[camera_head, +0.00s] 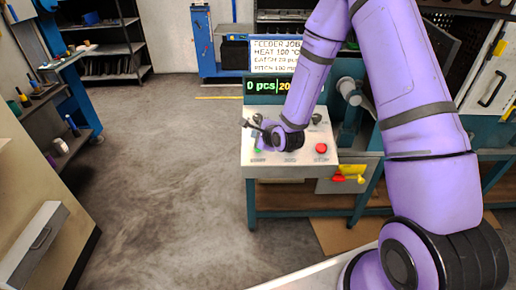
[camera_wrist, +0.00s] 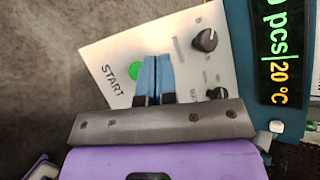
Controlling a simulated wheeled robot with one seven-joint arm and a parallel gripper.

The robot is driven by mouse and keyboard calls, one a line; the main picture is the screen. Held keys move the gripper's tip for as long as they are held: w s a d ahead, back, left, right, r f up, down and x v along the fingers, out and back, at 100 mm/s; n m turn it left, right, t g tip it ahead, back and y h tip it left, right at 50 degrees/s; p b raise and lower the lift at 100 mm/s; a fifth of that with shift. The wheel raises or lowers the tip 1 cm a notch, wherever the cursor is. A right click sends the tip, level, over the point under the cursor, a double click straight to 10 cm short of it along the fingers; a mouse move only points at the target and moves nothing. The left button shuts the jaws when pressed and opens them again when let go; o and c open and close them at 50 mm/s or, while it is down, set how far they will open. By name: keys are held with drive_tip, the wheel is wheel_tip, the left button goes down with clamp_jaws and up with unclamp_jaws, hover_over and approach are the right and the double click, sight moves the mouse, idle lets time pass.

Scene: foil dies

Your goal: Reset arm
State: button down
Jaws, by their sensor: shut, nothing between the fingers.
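My gripper (camera_wrist: 152,80) is shut and empty, its two blue fingers together in the wrist view. It is over the light control panel (camera_wrist: 112,48), close to the green START button (camera_wrist: 134,70). Whether the fingertips touch the panel or the button cannot be told. In the head view my purple arm reaches down to the panel (camera_head: 250,171), and my wrist hides part of it. A red STOP button (camera_head: 321,148) shows to the right of my wrist.
A display (camera_head: 262,87) reading "0 pcs" and 20 °C stands behind the panel. Black knobs (camera_wrist: 204,40) are on the panel. A beige cabinet (camera_head: 40,200) stands at left. The grey floor (camera_head: 160,150) between is clear.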

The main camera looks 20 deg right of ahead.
drive_tip(key=s+d+r+n+g+h, duration=0.15)
drive_tip(key=s+r+n, duration=0.4)
drive_tip(key=r, duration=0.55)
drive_tip(key=s+d+r+n+g+h, duration=0.15)
drive_tip(key=s+d+r+n, duration=0.35)
drive_tip(key=r, duration=0.7)
drive_tip(key=s+r+n+g, duration=0.1)
drive_tip(key=s+r+n, duration=0.2)
drive_tip(key=s, duration=0.5)
drive_tip(key=s+r+n+g, duration=0.1)
drive_tip(key=s+r+n, duration=0.3)
drive_tip(key=s, duration=0.5)
drive_tip(key=s+d+r+n+g, duration=0.1)
drive_tip(key=s+r+n, duration=0.2)
drive_tip(key=s, duration=0.6)
drive_tip(key=shift+r+n, duration=0.35)
drive_tip(key=shift+r, duration=0.35)
